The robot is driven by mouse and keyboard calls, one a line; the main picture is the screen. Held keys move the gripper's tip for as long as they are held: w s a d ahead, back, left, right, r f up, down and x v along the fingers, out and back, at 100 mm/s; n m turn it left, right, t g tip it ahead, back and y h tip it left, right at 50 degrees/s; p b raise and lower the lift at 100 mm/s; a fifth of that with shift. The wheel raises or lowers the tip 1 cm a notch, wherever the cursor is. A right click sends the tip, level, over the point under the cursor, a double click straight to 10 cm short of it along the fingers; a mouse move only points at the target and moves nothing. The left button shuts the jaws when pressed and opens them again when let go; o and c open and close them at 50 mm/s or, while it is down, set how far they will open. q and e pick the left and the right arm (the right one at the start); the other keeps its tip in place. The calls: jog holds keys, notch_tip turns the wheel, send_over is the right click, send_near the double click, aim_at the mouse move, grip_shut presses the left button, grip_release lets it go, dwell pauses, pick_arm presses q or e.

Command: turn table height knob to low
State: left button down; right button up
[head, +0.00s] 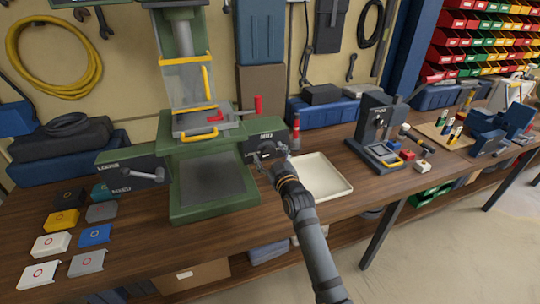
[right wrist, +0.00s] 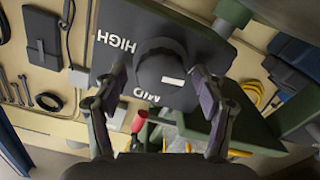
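The table height knob (right wrist: 160,68) is a round dark knob on a dark panel (right wrist: 205,45) with white HIGH and MID lettering. It has a short white mark on its face; a LOW label is not visible. In the head view this panel (head: 281,142) is on the right side of the green press (head: 215,180), and the gripper partly hides the knob. My right gripper (right wrist: 160,88) is open, with one finger on each side of the knob; I cannot tell whether they touch it. It also shows at the panel in the head view (head: 264,158). My left gripper is not in view.
A cream tray (head: 335,188) lies right of the press, beneath my right arm. A lever (head: 142,175) is on the press's left panel. Several small boxes (head: 60,221) lie at the left. A dark device (head: 375,125) stands further right on the bench.

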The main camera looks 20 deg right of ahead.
jog(key=shift+s+f, duration=0.1)
jog(key=shift+s, duration=0.05)
jog(key=s, duration=1.1)
jog(key=shift+s+d, duration=0.2)
jog(key=shift+s, duration=0.2)
